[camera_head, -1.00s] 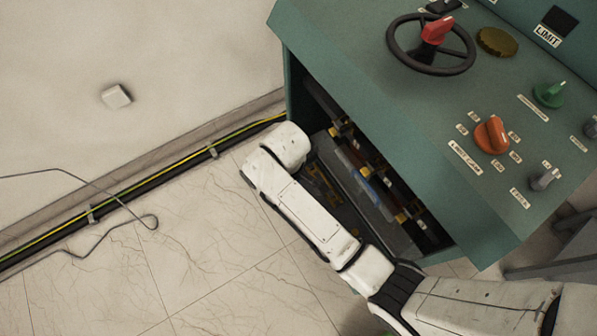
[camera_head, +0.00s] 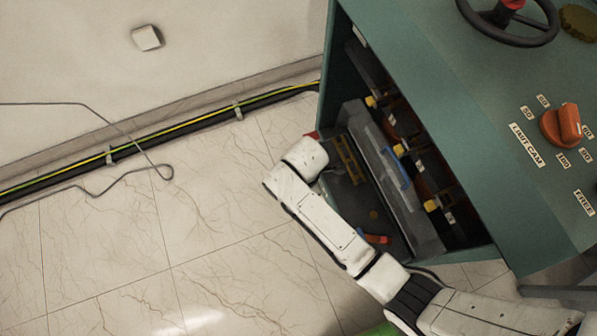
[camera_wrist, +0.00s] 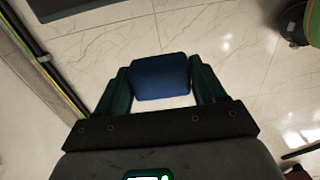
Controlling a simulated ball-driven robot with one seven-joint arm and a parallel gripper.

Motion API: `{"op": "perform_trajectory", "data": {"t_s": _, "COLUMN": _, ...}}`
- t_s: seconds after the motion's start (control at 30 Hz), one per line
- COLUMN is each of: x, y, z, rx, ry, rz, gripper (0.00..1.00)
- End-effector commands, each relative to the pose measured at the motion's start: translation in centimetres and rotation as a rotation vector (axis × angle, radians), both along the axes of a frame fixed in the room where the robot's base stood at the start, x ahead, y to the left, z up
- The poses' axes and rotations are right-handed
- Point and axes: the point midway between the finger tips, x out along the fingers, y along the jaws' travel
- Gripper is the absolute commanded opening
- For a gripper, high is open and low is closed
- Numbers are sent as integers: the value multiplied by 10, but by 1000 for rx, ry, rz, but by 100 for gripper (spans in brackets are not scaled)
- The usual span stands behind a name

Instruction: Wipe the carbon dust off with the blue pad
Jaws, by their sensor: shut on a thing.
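My gripper (camera_wrist: 161,80) is shut on the blue pad (camera_wrist: 160,76) in the wrist view. The pad sits between the two green fingers, with pale tiled floor behind it. In the head view my white arm reaches along the open front of the green cabinet (camera_head: 440,110); the gripper and pad cannot be made out there. Inside the cabinet is a dark compartment with a grey ledge (camera_head: 378,165), a blue strip and yellow-brown parts. I cannot pick out the carbon dust on these dark surfaces.
The cabinet top carries a black handwheel (camera_head: 507,38) and an orange knob (camera_head: 562,126). A black cable run with a yellow-green wire (camera_head: 185,125) follows the wall base. A loose grey wire (camera_head: 110,180) lies at left.

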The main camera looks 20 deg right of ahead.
Motion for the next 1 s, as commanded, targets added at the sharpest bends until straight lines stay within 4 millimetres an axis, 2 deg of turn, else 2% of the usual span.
{"op": "perform_trajectory", "data": {"t_s": 1.0, "x": 0, "y": -90, "z": -18, "rx": 0, "ry": 1, "rz": -3, "gripper": 45}}
